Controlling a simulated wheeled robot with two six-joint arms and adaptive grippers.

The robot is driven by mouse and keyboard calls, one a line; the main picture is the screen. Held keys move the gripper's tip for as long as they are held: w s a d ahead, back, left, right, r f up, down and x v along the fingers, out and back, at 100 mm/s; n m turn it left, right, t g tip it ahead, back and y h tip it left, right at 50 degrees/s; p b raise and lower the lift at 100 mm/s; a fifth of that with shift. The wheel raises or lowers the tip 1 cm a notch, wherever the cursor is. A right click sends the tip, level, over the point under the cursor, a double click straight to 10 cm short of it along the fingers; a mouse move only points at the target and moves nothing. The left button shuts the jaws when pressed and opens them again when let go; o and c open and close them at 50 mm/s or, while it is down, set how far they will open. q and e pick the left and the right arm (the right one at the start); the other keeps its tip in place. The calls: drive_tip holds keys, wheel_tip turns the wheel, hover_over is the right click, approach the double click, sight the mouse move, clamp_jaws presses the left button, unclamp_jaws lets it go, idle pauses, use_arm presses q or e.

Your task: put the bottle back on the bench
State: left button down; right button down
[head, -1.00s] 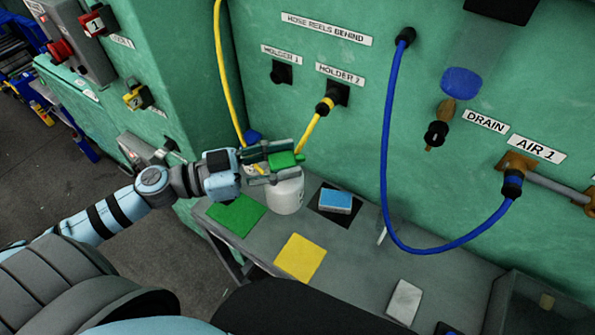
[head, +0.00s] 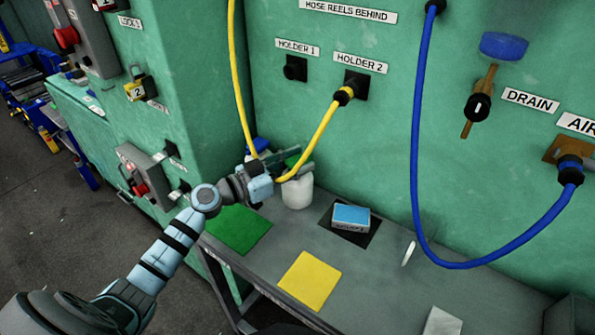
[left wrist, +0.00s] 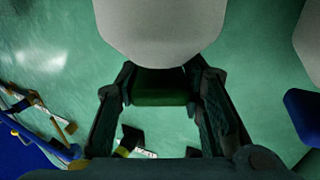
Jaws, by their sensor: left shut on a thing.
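The bottle is white (head: 298,194) with a green top, which shows between my fingers in the left wrist view (left wrist: 160,88). My left gripper (head: 297,160) is shut on that green top, and the pale body fills the top of the left wrist view (left wrist: 160,30). In the head view the bottle is roughly upright at the back of the grey bench (head: 385,290), between the green mat and the black mat. I cannot tell whether its base touches the bench. My right gripper is not in view.
A green mat (head: 238,230), a yellow mat (head: 309,281) and a black mat (head: 345,237) with a blue-topped block (head: 351,216) lie on the bench. A blue-topped object (head: 259,144) is behind the gripper. Yellow (head: 322,130) and blue (head: 416,150) hoses hang from the green wall.

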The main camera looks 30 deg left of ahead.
use_arm(q)
drive_tip(key=shift+w+r, duration=0.1)
drive_tip(key=c, duration=1.1)
unclamp_jaws()
drive_tip(key=shift+o, duration=0.2)
drive_tip(key=v, duration=1.2)
drive_tip(key=shift+p, duration=0.45)
